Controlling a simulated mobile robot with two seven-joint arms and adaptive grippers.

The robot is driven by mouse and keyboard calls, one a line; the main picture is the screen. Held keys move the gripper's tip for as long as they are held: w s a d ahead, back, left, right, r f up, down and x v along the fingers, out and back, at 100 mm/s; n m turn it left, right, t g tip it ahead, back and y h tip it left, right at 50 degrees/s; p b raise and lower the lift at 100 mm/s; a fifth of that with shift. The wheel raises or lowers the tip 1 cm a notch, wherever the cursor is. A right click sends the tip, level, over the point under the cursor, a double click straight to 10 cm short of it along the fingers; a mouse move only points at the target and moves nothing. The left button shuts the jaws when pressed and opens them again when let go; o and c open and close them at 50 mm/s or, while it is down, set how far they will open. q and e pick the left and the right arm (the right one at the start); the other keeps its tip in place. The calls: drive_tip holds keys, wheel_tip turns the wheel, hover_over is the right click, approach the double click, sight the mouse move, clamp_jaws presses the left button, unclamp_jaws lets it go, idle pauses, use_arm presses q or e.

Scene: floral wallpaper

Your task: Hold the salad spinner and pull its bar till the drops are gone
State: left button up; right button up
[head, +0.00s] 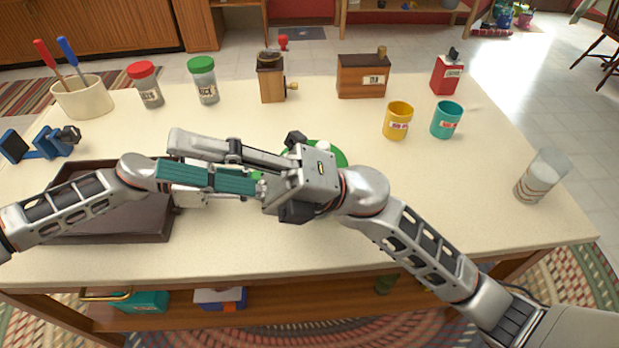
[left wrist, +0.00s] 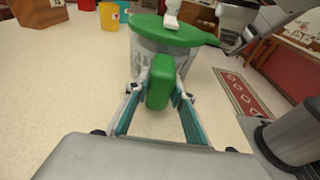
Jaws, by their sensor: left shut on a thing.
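The salad spinner has a green lid (head: 333,154) and a clear bowl (left wrist: 160,58); in the head view my right gripper and wrist cover most of it. In the left wrist view its lid (left wrist: 185,36) carries a white bar (left wrist: 171,20), cut off by the top edge. My left gripper (left wrist: 158,90) is shut on the spinner's green handle (left wrist: 160,82), one finger on each side. My right gripper (head: 182,169) points left over the near side of the spinner, its fingers spread with nothing seen between them. I cannot make out drops in the bowl.
A dark tray (head: 150,238) lies under my left arm. Jars, a grinder (head: 271,78) and a wooden box (head: 362,77) stand along the back. A yellow mug (head: 398,121), a teal mug (head: 446,120) and a glass (head: 540,178) stand right. The front right counter is clear.

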drive_tip(key=s+a+f+n+g+h, duration=0.1)
drive_tip(key=s+a+n+g+h, duration=0.15)
drive_tip(key=n+g+h, duration=0.2)
drive_tip(key=n+t+h, duration=0.2)
drive_tip(key=t+h, duration=0.7)
drive_tip(key=h, duration=1.1)
approach(323, 144)
drive_tip(key=shift+s+d+f, duration=0.1)
drive_tip(key=shift+d+f, duration=0.05)
drive_tip(key=shift+f, duration=4.55)
drive_tip(key=c, duration=1)
